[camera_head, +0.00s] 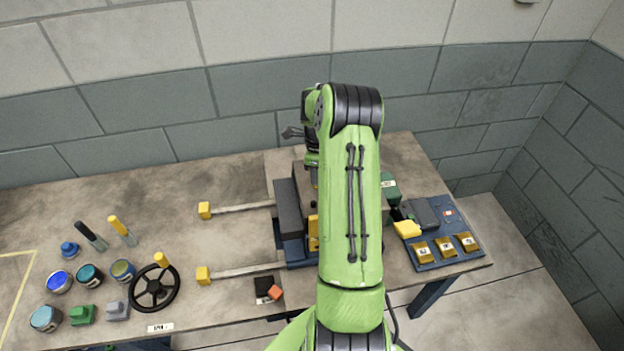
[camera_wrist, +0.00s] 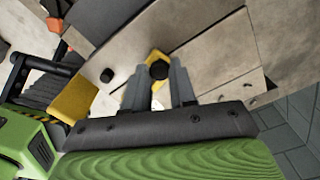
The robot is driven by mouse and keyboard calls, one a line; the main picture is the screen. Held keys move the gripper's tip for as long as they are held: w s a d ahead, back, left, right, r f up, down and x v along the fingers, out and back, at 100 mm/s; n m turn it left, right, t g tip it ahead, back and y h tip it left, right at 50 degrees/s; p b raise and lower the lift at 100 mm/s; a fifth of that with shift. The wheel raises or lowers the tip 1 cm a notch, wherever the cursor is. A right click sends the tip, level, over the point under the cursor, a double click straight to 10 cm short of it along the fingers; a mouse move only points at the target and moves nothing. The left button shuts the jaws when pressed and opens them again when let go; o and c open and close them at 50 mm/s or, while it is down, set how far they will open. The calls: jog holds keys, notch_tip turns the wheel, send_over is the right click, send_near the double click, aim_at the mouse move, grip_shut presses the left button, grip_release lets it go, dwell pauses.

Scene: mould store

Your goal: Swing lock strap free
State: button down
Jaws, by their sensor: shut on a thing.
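The lock strap appears to be the small yellow piece (camera_wrist: 128,96) between my fingers in the wrist view, with a dark round head on it. My gripper (camera_wrist: 158,78) is shut on it, a grey finger at each side. In the head view the mould (camera_head: 290,208) is a dark block on a blue base near the back of the bench. A yellow part (camera_head: 313,232) shows on its right side beside my green arm.
Two rails with yellow ends (camera_head: 204,275) reach left from the mould. A black and orange item (camera_head: 268,290) lies in front. A blue panel (camera_head: 450,258) with yellow blocks is right. Pots and a black handwheel (camera_head: 155,289) stand left. The bench (camera_head: 165,205) is clear at back left.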

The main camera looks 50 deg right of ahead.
jog(key=shift+s+d+m+b, duration=0.35)
jog(key=shift+d+m, duration=0.25)
jog(key=shift+m, duration=0.4)
jog(key=shift+s+d+m+b, duration=0.2)
jog(key=shift+d+m+b, duration=0.3)
jog(key=shift+m, duration=0.5)
jog(key=shift+d, duration=0.15)
jog(key=c, duration=0.9)
grip_release()
notch_tip(320, 180, up, 16)
jog(key=shift+f+p, duration=0.1)
jog(key=shift+p, duration=0.85)
